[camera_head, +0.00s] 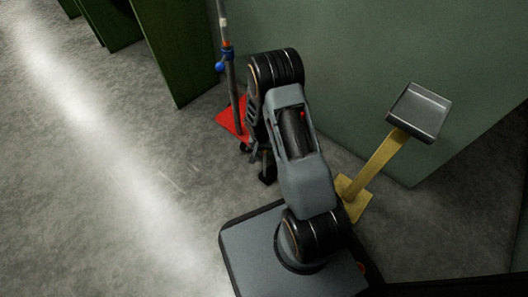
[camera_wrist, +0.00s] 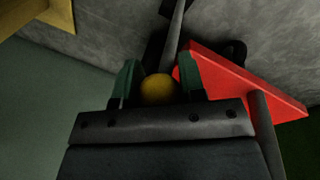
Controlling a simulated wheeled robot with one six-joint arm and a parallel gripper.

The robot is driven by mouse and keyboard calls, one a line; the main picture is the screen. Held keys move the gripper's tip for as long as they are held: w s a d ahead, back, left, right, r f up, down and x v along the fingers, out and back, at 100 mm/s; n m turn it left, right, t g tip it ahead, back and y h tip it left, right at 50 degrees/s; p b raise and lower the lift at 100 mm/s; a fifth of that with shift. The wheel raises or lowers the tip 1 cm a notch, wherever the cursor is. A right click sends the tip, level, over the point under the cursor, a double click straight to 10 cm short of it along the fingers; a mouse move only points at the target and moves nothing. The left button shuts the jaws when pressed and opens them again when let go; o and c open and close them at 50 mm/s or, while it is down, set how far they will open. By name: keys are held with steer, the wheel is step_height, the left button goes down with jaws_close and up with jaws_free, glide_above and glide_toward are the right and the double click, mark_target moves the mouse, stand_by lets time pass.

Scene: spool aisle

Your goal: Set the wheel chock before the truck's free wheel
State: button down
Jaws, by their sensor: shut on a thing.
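My gripper (camera_wrist: 158,82) is shut on a yellow round knob (camera_wrist: 158,89), between two green-padded fingers. Whether this knob belongs to the wheel chock cannot be told; dark shapes just beyond it are hard to make out. The truck's red base (camera_wrist: 250,82) lies right beside the fingers, to their right in the wrist view, with a dark wheel-like part (camera_wrist: 236,50) at its edge. In the head view the truck's red base (camera_head: 233,121) stands on the floor behind my arm, partly hidden, with a grey upright pole (camera_head: 230,90). My fingertips are mostly hidden there.
A yellow stand (camera_head: 378,160) with a grey tray top (camera_head: 420,110) stands right of my arm. A green wall (camera_head: 350,70) runs close behind the truck and stand. Dark green panels (camera_head: 185,45) stand at the upper left. The concrete floor (camera_head: 110,190) at left is open.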

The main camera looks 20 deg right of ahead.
steer(key=w+d, duration=0.2)
steer(key=d, duration=0.4)
steer(key=shift+w+b, duration=0.3)
steer(key=shift+w, duration=0.1)
steer(key=shift+d, duration=0.1)
stand_by(0.3)
steer(key=c, duration=0.6)
jaws_free()
